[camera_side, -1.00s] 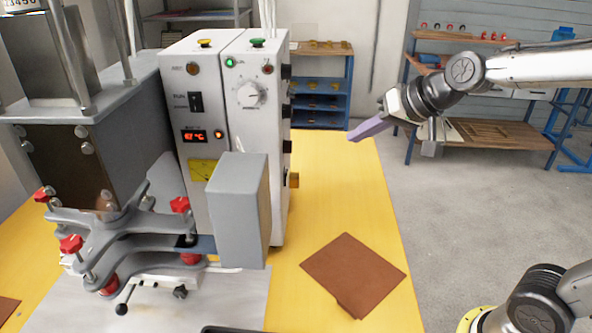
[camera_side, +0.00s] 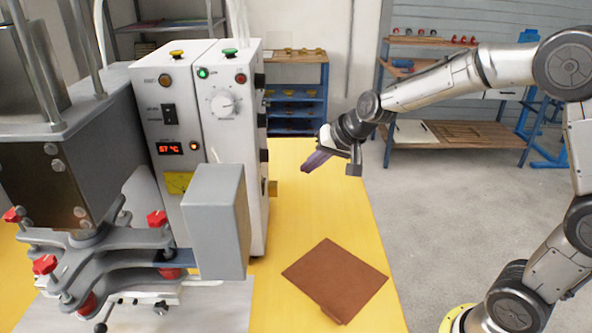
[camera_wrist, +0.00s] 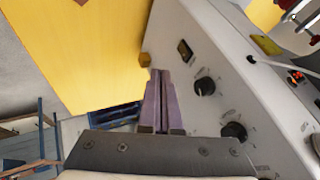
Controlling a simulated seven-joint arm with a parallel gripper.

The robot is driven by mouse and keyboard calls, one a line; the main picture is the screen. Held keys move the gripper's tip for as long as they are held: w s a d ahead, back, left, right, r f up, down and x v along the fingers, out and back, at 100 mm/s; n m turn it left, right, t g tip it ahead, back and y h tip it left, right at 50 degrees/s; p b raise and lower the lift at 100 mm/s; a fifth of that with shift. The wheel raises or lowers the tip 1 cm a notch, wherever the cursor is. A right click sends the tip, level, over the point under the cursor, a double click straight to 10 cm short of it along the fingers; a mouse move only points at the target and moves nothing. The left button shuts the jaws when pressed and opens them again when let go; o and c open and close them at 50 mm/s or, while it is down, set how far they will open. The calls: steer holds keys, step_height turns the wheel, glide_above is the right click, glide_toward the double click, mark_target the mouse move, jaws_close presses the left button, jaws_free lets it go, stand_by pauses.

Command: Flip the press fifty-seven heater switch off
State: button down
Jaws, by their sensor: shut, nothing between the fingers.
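The press control cabinet (camera_side: 232,150) is a white box with a lit red display (camera_side: 170,149) that seems to read 57 °C. A black rocker switch (camera_side: 170,114) sits above the display on its front; its label is too small to read. The cabinet's side shows in the wrist view with a small dark switch-like part (camera_wrist: 185,50) and black knobs (camera_wrist: 204,86). I cannot tell which one is the heater switch. My gripper (camera_side: 306,167), with purple fingers, is shut and empty to the right of the cabinet. Its fingers (camera_wrist: 160,76) point along the cabinet's side, apparently not touching it.
A grey box (camera_side: 215,222) stands in front of the cabinet. The heavy press with red knobs (camera_side: 157,218) is at left. A brown sheet (camera_side: 335,278) lies on the yellow table (camera_side: 315,220), which is otherwise clear at right. Shelves (camera_side: 296,92) stand behind.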

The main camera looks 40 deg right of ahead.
steer(key=w+a+f, duration=0.3)
steer(key=w+f, duration=0.3)
steer(key=w, duration=0.2)
steer(key=shift+a+f, duration=0.2)
steer(key=shift+a, duration=0.05)
steer(key=shift+w, duration=0.15)
steer(key=shift+w+a+r, duration=0.1)
steer(key=shift+w+a, duration=0.05)
stand_by(0.3)
steer(key=shift+r, duration=0.2)
steer(key=shift+r, duration=0.65)
